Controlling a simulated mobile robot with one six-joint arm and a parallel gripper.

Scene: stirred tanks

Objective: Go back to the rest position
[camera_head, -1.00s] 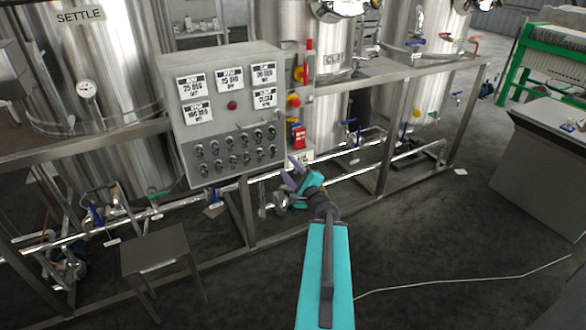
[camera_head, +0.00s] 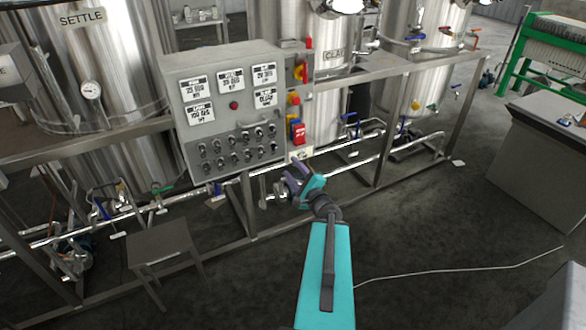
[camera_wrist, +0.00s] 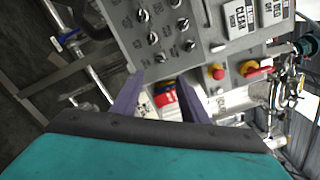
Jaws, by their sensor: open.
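My gripper (camera_head: 294,176) is in front of the lower right of the grey control panel in the head view, at the end of my teal arm. In the wrist view my gripper (camera_wrist: 158,98) shows its two purple fingers apart, with nothing held between them. The control panel (camera_head: 222,112) has several rows of black knobs, white labels and a red button. A red and blue switch box (camera_wrist: 167,99) shows beyond the fingers in the wrist view. My fingers appear apart from the panel, though the exact distance cannot be told.
Steel tanks (camera_head: 120,80) stand behind a metal frame with pipes and valves along the floor. A small grey stool (camera_head: 160,243) is at lower left. A grey cabinet (camera_head: 540,150) and a green-framed machine (camera_head: 545,35) stand at right. A white cable (camera_head: 450,270) crosses otherwise open floor.

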